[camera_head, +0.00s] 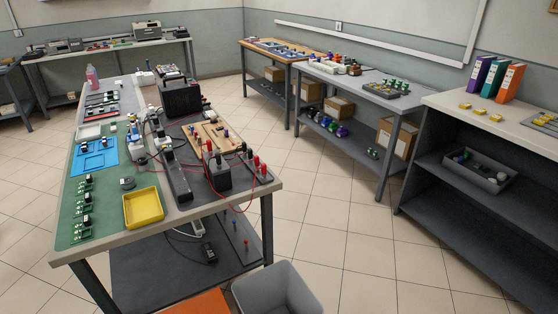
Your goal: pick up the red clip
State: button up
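My gripper is not in view. Several small red pieces (263,169) stand at the right front end of the long workbench (205,213), beside black ones. They look like plugs or clips with thin red leads, but they are too small for me to tell which is the red clip. A thin red lead loops down over the bench edge there.
A yellow tray (143,222), a green mat (70,236) and dark instruments crowd the workbench. A grey bin (290,291) and an orange object (195,303) stand in front. Tiled floor is clear to the right, before side tables and a dark shelf unit (470,230).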

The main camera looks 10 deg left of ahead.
aim_at(256, 159)
jog(key=z, duration=1)
jog(key=i, duration=2.75)
jog(key=z, duration=1)
